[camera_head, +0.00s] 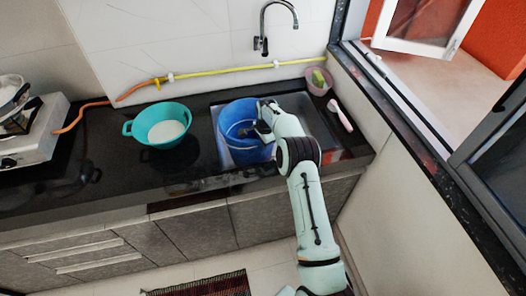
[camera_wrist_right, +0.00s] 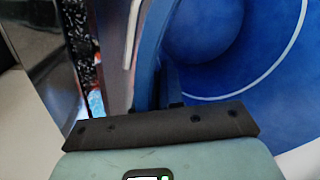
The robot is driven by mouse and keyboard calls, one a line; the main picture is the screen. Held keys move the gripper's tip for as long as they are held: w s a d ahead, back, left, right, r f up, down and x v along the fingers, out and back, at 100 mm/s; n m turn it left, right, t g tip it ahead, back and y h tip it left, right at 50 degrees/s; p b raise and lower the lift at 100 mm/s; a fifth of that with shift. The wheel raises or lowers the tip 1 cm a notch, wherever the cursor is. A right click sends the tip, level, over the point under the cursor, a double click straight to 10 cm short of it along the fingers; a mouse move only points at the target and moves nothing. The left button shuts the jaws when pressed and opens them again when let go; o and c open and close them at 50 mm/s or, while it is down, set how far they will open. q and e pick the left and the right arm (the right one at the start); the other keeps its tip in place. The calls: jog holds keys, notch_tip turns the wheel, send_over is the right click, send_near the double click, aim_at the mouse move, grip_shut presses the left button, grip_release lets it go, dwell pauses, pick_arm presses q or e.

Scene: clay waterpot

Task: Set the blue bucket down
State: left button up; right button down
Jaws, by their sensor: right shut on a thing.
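The blue bucket (camera_head: 230,117) is upright in the sink area of the dark counter. My right gripper (camera_head: 260,126) reaches in from the lower right and is shut on the bucket's right side, near the rim. In the right wrist view, the blue bucket (camera_wrist_right: 225,65) fills the right of the picture, its wall running up from the gripper's dark edge. Whether the bucket's base touches the sink (camera_head: 316,118) is hidden. My left gripper is not in view.
A teal basin (camera_head: 143,133) with something white in it stands left of the sink. A tap (camera_head: 262,42) hangs above the back. A pink bowl (camera_head: 318,83) and a pink-handled brush (camera_head: 342,117) lie at the right. A stove (camera_head: 35,135) is far left.

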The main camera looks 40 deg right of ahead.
jog(key=shift+f, duration=2.05)
jog(key=c, duration=1.3)
grip_release()
jog(key=shift+f, duration=0.2)
jog(key=shift+o, duration=0.2)
notch_tip(320, 180, up, 12)
jog(key=s, duration=0.1)
jog(key=shift+s+a, duration=0.15)
jog(key=shift+s, duration=0.1)
jog(key=shift+r, duration=0.1)
